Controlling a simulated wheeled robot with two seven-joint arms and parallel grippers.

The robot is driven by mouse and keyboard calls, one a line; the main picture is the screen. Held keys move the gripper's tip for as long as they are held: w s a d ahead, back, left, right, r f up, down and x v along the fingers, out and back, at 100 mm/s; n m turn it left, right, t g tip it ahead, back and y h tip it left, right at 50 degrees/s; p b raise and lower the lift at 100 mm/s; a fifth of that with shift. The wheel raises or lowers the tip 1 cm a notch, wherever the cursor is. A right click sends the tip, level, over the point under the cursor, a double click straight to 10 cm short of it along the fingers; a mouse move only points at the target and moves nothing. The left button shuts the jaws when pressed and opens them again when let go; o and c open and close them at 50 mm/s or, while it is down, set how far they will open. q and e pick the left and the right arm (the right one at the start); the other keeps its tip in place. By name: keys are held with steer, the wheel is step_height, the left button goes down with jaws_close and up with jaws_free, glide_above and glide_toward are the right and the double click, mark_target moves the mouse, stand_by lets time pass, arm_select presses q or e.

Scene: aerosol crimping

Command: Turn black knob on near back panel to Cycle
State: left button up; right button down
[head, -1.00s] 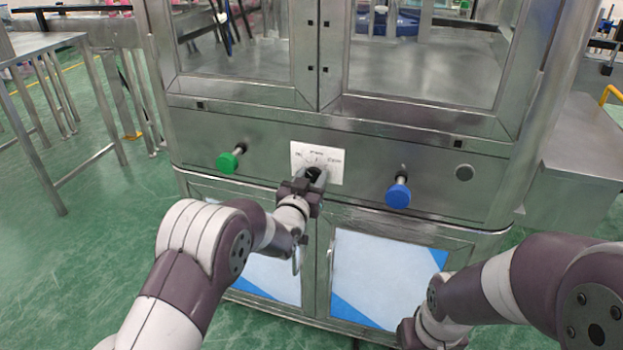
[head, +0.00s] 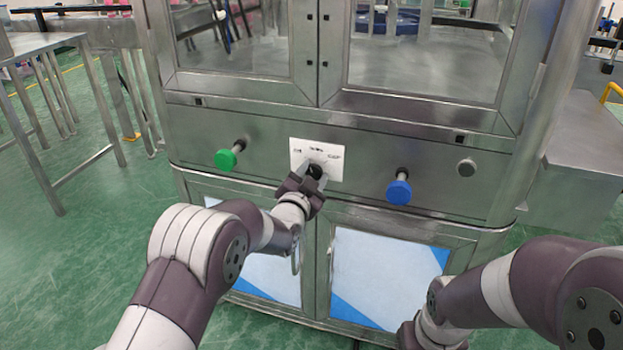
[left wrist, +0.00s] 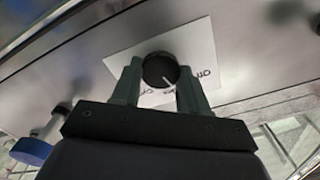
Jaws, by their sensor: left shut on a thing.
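The black knob (head: 315,171) sits on a white label plate (head: 333,160) in the middle of the steel panel. My left gripper (head: 314,175) is at the knob, rolled at a slant, with one finger on each side. In the left wrist view its fingers (left wrist: 160,84) are shut on the knob. The small label words are too blurred to read surely.
A green button (head: 226,160) sticks out left of the knob, and a blue button (head: 398,191) to its right. Cabinet doors with windows are above; white and blue panels are below.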

arm_select(q)
steer(key=m, duration=0.2)
steer(key=m+b, duration=0.1)
steer(key=m, duration=0.1)
steer(key=m+b, duration=0.1)
steer(key=m, duration=0.2)
steer(key=shift+f, duration=0.25)
steer(key=m+b, duration=0.1)
steer(key=m, duration=0.5)
steer(key=shift+m, duration=0.3)
steer(key=o, duration=1.1)
steer(key=shift+c, duration=0.2)
steer(key=p+v, duration=0.1)
steer(key=v, duration=1.1)
steer(key=shift+s+p, duration=0.4)
